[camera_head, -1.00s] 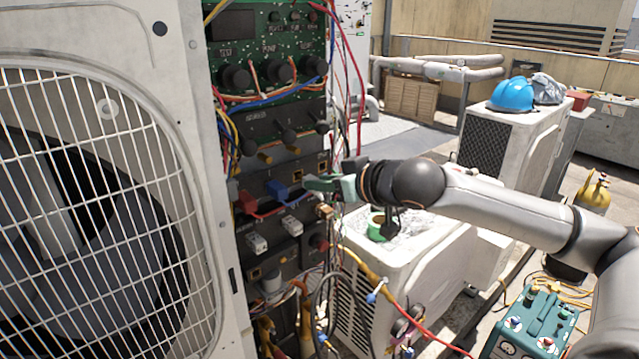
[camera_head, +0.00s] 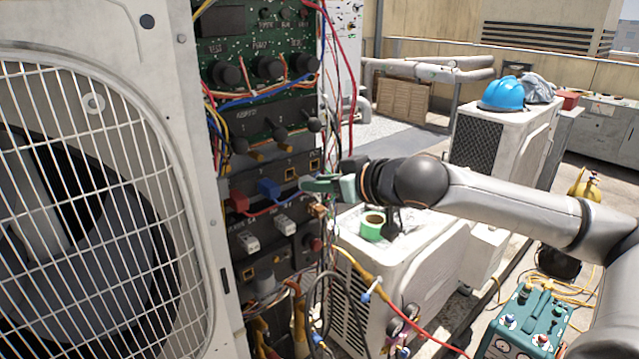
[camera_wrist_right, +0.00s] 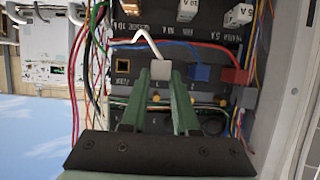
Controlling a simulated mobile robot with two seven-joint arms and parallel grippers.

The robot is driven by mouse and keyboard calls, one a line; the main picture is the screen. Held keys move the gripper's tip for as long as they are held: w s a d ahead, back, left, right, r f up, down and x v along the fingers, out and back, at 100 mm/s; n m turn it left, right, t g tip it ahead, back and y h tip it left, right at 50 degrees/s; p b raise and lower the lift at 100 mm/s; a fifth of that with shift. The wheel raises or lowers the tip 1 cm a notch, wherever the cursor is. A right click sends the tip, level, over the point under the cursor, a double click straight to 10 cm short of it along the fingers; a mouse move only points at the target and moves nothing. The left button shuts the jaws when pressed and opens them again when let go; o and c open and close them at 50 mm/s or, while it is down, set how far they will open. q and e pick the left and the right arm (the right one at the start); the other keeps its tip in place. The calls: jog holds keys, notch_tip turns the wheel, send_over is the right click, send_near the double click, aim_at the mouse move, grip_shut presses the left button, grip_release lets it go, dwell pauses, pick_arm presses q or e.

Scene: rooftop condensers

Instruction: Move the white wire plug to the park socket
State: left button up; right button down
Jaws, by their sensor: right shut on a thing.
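The white wire plug (camera_wrist_right: 160,70) is between the green fingertips of my right gripper (camera_wrist_right: 161,80) in the right wrist view, which shows the panel upside down. Its white wire (camera_wrist_right: 148,40) loops away from it. I cannot tell whether the plug touches the panel. The park socket (camera_wrist_right: 122,66) is empty, just left of the plug in that view; it also shows in the head view (camera_head: 315,165). In the head view my right gripper (camera_head: 304,184) is at the socket row, and the plug cannot be made out. Another socket (camera_head: 291,174) there looks empty. My left gripper is out of view.
A blue plug (camera_head: 269,189) and a red plug (camera_head: 240,202) sit in the same row. Loose coloured wires (camera_wrist_right: 84,70) hang beside the panel. Knobs (camera_head: 280,133) stick out above the row. A fan grille (camera_head: 90,200) fills the left.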

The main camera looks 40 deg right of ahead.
jog(key=s+b, duration=0.3)
jog(key=s, duration=0.1)
jog(key=shift+d, duration=0.15)
dwell(0.4)
jog(key=c, duration=1.2)
grip_release()
jog(key=shift+c, duration=0.2)
grip_shut()
